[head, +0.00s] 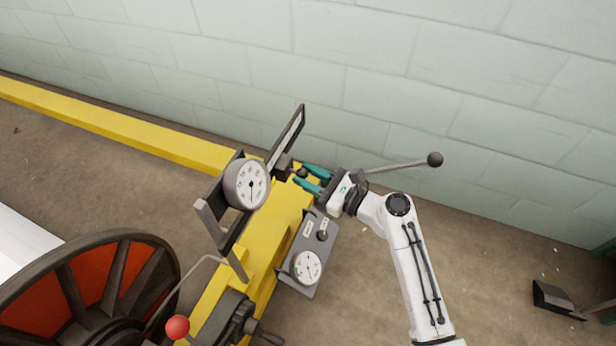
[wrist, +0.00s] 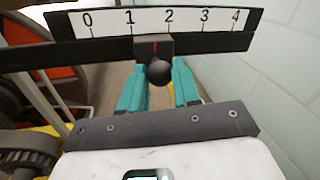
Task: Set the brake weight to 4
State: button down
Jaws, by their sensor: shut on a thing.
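The brake weight is a dark block (wrist: 153,46) with a round black knob (wrist: 158,71) on a dark scale bar (wrist: 220,42) marked 0 to 4. Its red line sits between 1 and 2, a little nearer 2. In the head view the bar (head: 287,138) slants upward beside the wall, with the knob (head: 301,173) at its lower part. My gripper (head: 307,178) has teal fingers on either side of the knob and is shut on it. The fingers also show in the wrist view (wrist: 158,84). The exact finger contact is partly hidden.
A round dial (head: 247,184) stands left of the bar on the yellow frame (head: 262,238). A grey box (head: 318,240) with a gauge is below my gripper. A rod with a dark ball (head: 435,159) extends right. A large wheel (head: 90,290) and red ball (head: 177,327) are lower left.

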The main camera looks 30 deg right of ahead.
jog(key=w+d+b, duration=0.1)
jog(key=w+d, duration=0.7)
jog(key=d, duration=0.1)
jog(key=shift+d+b, duration=0.4)
jog(key=shift+w, duration=0.1)
jog(key=c, duration=0.8)
grip_release()
jog(key=shift+d, duration=0.1)
jog(key=shift+c, duration=0.2)
jog(key=p+v, duration=0.2)
jog(key=v, duration=0.8)
jog(key=shift+s+d+p, duration=0.15)
jog(key=shift+s+p, duration=0.15)
jog(key=shift+s, duration=0.1)
